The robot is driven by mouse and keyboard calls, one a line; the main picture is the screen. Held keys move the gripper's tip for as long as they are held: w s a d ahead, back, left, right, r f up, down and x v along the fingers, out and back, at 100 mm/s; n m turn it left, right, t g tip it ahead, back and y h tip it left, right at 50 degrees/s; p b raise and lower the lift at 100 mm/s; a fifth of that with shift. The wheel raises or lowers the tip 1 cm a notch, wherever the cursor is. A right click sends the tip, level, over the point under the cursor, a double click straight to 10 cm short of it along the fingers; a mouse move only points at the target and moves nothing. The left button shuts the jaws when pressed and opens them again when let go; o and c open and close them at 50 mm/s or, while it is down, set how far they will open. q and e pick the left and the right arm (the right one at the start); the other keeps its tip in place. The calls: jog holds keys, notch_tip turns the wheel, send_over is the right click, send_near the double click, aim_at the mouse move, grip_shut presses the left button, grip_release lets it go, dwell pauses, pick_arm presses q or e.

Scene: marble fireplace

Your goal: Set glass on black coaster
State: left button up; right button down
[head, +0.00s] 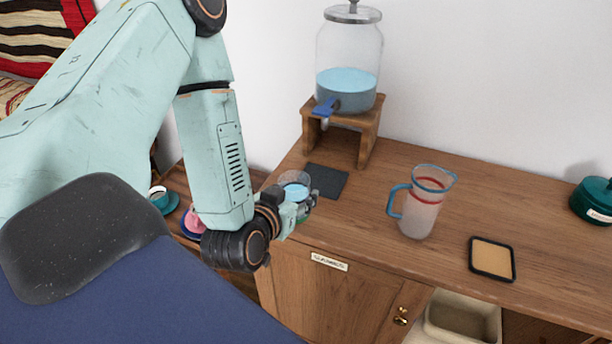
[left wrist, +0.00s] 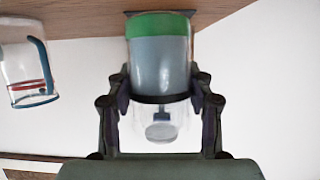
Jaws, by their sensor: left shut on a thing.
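My left gripper (head: 302,208) is shut on a clear glass (head: 294,181) with pale blue water in it. The glass is upright at the counter's left front part, beside a flat dark square mat. In the left wrist view, which looks upside down, the gripper (left wrist: 161,98) has its fingers on both sides of the glass (left wrist: 160,62), and its green base shows at the top. Whether the base touches the counter cannot be told. A square coaster (head: 492,258) with a black rim and tan middle lies bare at the right, well away from the glass. My right gripper is not in view.
The dark mat (head: 328,181) lies before a water dispenser (head: 347,85) on a wooden stand (head: 368,140). A blue-handled pitcher (head: 422,205) stands between glass and coaster; it also shows in the left wrist view (left wrist: 25,65). A green pot (head: 592,200) stands far right.

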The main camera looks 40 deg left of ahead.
pick_arm(q)
jog(key=shift+s+d, duration=0.1)
jog(key=shift+s, duration=0.75)
